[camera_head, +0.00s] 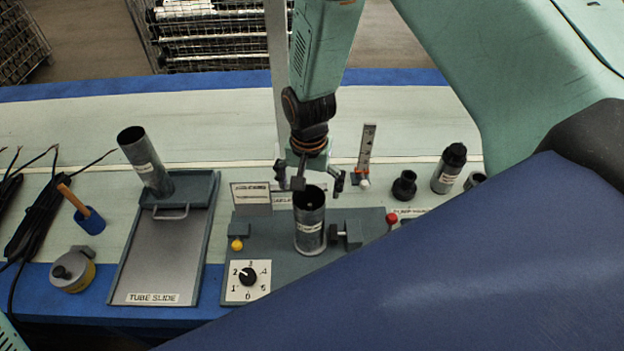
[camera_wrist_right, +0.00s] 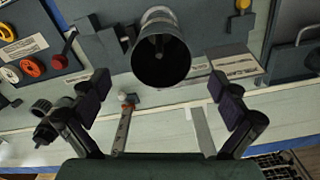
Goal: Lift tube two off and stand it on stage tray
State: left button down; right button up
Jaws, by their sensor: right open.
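A dark grey open tube (camera_head: 309,228) stands upright on the grey pump base (camera_head: 375,222). Its label is too small to read. A second tube (camera_head: 147,165) stands at the back of the flat grey tray (camera_head: 165,255), whose front label seems to read "TUBE SLIDE". My right gripper (camera_head: 311,184) is open and empty, just behind and above the tube on the base. In the right wrist view, the open fingers (camera_wrist_right: 160,98) point toward this tube (camera_wrist_right: 162,66), whose mouth lies beyond the fingertips. My left gripper is out of view.
The base carries a numbered dial (camera_head: 248,277), a yellow knob (camera_head: 237,244), a red knob (camera_head: 392,218) and a clamp beside the tube. Small dark fittings (camera_head: 404,186) and a capped cylinder (camera_head: 449,169) stand to the right. The tray's front part is bare.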

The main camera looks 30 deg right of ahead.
aim_at(311, 201)
jog(key=f, duration=0.5)
jog(key=shift+w+d+f, duration=0.15)
jog(key=shift+w+f, duration=0.1)
jog(key=shift+f, duration=0.05)
jog(key=shift+d+f, duration=0.15)
jog(key=shift+f, duration=0.2)
jog(key=shift+s+f, duration=0.1)
jog(key=shift+f, duration=0.05)
jog(key=shift+a, duration=0.5)
jog(key=shift+d+f, duration=0.1)
jog(key=shift+d, duration=0.3)
jog(key=c, duration=0.3)
jog(key=shift+a, duration=0.3)
jog(key=c, duration=0.6)
jog(key=shift+d, duration=0.2)
jog(key=c, duration=0.6)
jog(key=o, duration=0.9)
jog(key=shift+a, duration=0.1)
jog(key=shift+c, duration=1.4)
jog(key=c, duration=0.6)
jog(key=shift+c, duration=0.2)
jog(key=shift+r+p, duration=0.45)
jog(key=shift+r, duration=0.3)
